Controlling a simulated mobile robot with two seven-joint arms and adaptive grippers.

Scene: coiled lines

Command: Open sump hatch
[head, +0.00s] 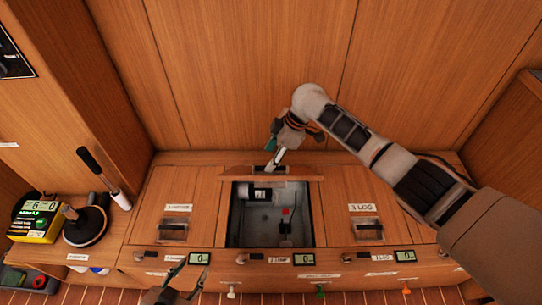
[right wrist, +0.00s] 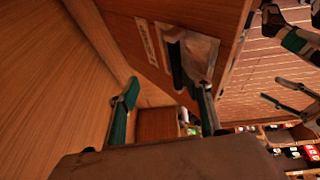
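The middle hatch lid (head: 268,178) stands up on edge at the back of its opening. The open sump (head: 263,228) below it shows a pale well with a dark fitting and a small red-and-black part. My right gripper (head: 283,152) is at the raised lid's top. In the right wrist view its fingers (right wrist: 163,108) are spread, with nothing clearly between them; one finger overlaps the lid's metal handle recess (right wrist: 197,55). Whether it touches is unclear. My left gripper (head: 187,274) is low in front of the bench, fingers apart and empty.
Closed hatches with recessed handles lie at the left (head: 174,228) and right (head: 366,228) of the opening. Small displays and knobs line the front edge. A yellow meter (head: 37,222) and a black-based lever (head: 88,225) stand at the left. A wooden wall rises close behind.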

